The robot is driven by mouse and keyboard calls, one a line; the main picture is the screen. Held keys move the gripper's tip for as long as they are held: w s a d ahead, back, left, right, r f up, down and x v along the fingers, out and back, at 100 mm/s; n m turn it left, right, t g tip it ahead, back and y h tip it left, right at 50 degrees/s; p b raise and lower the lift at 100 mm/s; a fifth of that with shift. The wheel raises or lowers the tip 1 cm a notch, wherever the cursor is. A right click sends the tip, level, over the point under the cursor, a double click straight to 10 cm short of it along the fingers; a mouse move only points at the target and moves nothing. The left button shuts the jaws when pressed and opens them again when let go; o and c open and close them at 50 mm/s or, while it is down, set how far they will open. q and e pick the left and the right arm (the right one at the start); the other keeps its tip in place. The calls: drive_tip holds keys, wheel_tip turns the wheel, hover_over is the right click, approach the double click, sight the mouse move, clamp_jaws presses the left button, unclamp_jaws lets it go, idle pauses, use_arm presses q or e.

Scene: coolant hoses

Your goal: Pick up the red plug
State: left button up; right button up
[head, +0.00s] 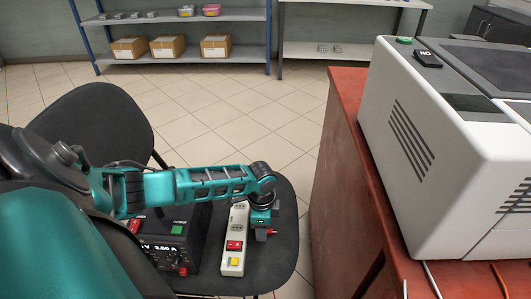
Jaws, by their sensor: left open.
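My left gripper (261,234) points down over the dark chair seat, just right of the white power strip. It is open; its fingertips are small and partly hidden by my wrist. A small red piece (271,232) shows right beside the fingers, low over the seat. It looks like the red plug, but its shape is mostly hidden and I cannot tell whether it touches the fingers. The power strip (238,220) has a red part (234,245) and a yellow part (234,262) on its near half. My right gripper is not in view.
A black power supply (173,235) with a display and green button stands on the chair seat (285,235), left of the strip. The chair back (100,115) rises behind my arm. A red-brown bench (342,180) with a large white machine (405,140) stands at right.

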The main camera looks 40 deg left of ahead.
use_arm(q)
drive_tip(key=shift+f, duration=0.45)
drive_tip(key=shift+r, duration=0.1)
clamp_jaws()
wheel_tip(320, 180, up, 20)
drive_tip(key=p, duration=0.8)
